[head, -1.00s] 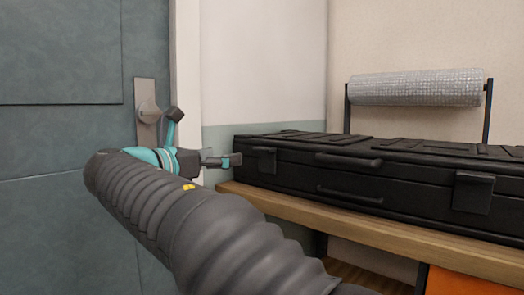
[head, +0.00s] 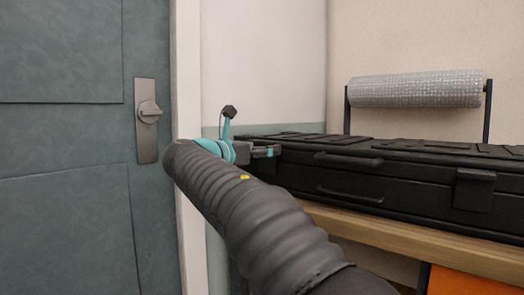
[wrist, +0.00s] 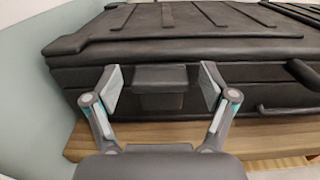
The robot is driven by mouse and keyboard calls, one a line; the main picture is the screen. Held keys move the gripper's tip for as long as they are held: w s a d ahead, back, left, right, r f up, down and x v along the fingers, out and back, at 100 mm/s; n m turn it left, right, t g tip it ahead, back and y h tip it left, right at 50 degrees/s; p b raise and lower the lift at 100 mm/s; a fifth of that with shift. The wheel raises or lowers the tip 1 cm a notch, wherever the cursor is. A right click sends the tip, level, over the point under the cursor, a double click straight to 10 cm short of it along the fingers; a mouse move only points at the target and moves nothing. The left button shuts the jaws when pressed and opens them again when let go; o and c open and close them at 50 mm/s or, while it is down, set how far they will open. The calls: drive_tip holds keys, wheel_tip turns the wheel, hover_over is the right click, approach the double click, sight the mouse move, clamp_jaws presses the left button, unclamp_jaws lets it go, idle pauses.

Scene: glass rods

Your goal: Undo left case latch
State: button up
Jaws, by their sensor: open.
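The black case (head: 400,165) lies shut on a wooden bench, its front facing me. Its left latch (wrist: 160,88) is a dark block on the front face near the left end, flush against the case in the wrist view. My gripper (wrist: 162,88) is open, with one finger on each side of the left latch and a small gap on both sides. In the head view my gripper (head: 270,151) is at the case's left front, and my arm hides the left latch there. The right latch (head: 473,189) is down against the case front.
The wooden bench (head: 420,236) runs under the case. A bubble-wrap roll (head: 416,89) sits on a black stand behind it. A blue-grey door (head: 60,130) with a metal handle plate (head: 147,135) is at the left. An orange thing (head: 455,283) is below the bench.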

drive_tip(key=shift+w+d, duration=0.15)
drive_tip(key=shift+w, duration=0.05)
clamp_jaws()
